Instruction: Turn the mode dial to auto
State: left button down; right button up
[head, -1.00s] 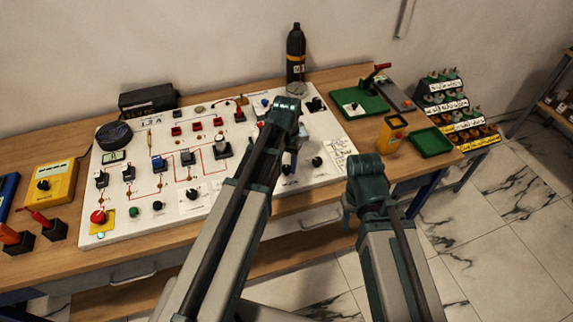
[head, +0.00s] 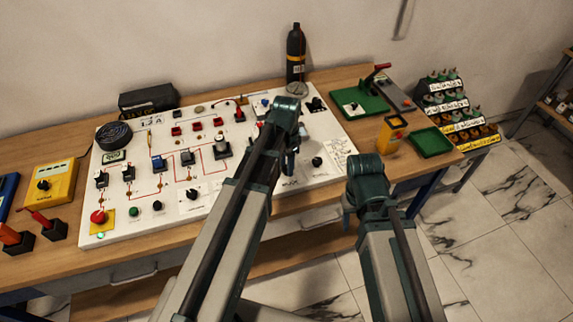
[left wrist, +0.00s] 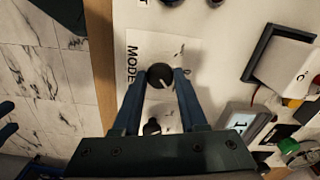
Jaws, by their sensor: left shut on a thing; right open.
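The mode dial (left wrist: 160,76) is a round black knob with a white pointer line, on a white card printed MODE, in the left wrist view. Its pointer slants to the lower right in that view; the small position marks are too blurred to read. My left gripper (left wrist: 157,79) is shut on the dial, with one finger on each side. In the head view the left gripper (head: 289,165) reaches down to the right part of the white panel (head: 235,195) and hides the dial. My right gripper (head: 347,216) is open and empty in front of the table edge, partly hidden by its own wrist.
Another black knob (left wrist: 152,127) sits close to the gripped dial, and one more knob (head: 317,161) stands to its right. Switches and a red button (head: 98,217) fill the panel's left. A yellow device (head: 391,134) and green tray (head: 431,142) stand right.

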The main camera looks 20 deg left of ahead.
dwell(0.5)
pick_arm(q)
jog(key=shift+c, duration=2.2)
grip_release()
jog(key=shift+r, duration=0.1)
notch_tip(320, 180, up, 14)
jog(key=p, duration=1.4)
jog(key=shift+f, duration=0.2)
jog(key=s+d+f+n+b, duration=0.2)
jog(key=s+d+f+b, duration=0.1)
jog(key=s+d, duration=0.2)
jog(key=s+d+f+n+y+b, duration=0.1)
jog(key=s+d+f+b, duration=0.3)
jog(key=s, duration=0.5)
jog(key=shift+s+d+f+n+b, duration=0.15)
jog(key=shift+s+d+n+b, duration=0.2)
jog(key=shift+d+n, duration=0.65)
